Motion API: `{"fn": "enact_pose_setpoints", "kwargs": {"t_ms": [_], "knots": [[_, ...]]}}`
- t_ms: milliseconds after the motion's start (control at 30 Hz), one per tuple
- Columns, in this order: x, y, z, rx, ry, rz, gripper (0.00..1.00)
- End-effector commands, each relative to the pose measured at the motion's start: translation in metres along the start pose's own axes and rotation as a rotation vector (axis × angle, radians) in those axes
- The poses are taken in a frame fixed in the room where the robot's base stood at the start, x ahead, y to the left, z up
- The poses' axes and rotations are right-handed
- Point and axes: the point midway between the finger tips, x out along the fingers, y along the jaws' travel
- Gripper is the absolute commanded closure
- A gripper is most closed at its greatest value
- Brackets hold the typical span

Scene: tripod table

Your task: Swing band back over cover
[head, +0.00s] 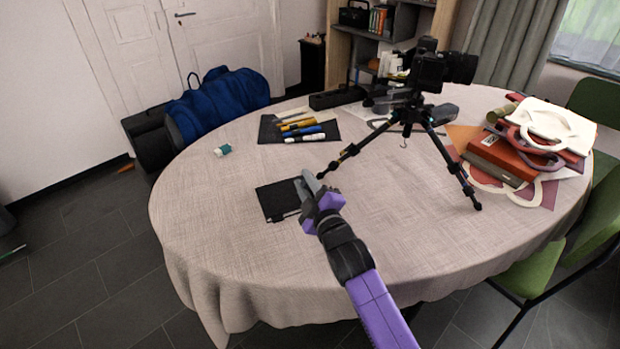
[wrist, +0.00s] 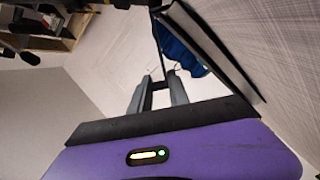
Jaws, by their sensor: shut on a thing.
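A black notebook (head: 273,201) lies on the near left part of the round table, its cover looking closed. My gripper (head: 306,181) is at the notebook's right edge, low over the table, and hides part of that side. In the wrist view, the notebook (wrist: 212,48) shows edge-on at upper right, with pale page edges between dark covers. My gripper's two fingers (wrist: 160,82) are close together there. A thin dark strand, the band (wrist: 158,50), runs from the notebook's side to the fingertips, and they are shut on it.
A tripod with a camera (head: 408,112) stands behind and right of my gripper, one leg close by. A dark mat with several pens (head: 299,130) and a small teal-and-white item (head: 223,150) lie farther back. Books and bags (head: 520,150) are piled at right. The table's front is clear.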

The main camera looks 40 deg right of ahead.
Motion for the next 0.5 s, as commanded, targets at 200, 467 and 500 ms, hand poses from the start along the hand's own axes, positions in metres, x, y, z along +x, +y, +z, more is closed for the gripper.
{"fn": "enact_pose_setpoints", "kwargs": {"t_ms": [200, 467, 500], "knots": [[0.0, -0.012, -0.001, -0.196, 0.0, 0.001, 0.98], [0.0, -0.02, 0.0, -0.307, 0.0, 0.002, 0.98], [0.0, -0.021, 0.0, -0.317, 0.0, 0.002, 0.98]]}}
